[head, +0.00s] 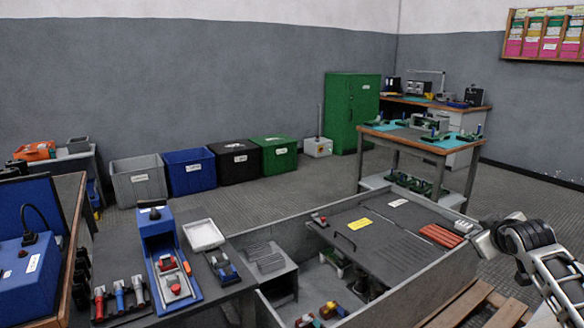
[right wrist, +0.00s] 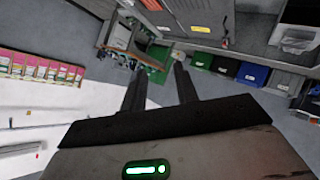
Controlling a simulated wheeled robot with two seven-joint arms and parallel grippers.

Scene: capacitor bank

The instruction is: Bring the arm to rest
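My right arm (head: 540,255) comes in at the right edge of the head view, raised beside the right end of the large grey open cabinet. In the right wrist view the two dark fingers of my right gripper (right wrist: 160,82) stand apart. Nothing shows between them but the distant room, so the gripper is open and empty. The fingers touch nothing that I can see. My left arm and left gripper are not in view.
The grey cabinet (head: 410,308) stands close in front, with a wooden pallet (head: 488,300) beside it. A tool table (head: 230,290) with a blue tester (head: 160,240) is at left. Bins (head: 138,183) line the wall. A workbench (head: 400,140) stands behind; floor between is clear.

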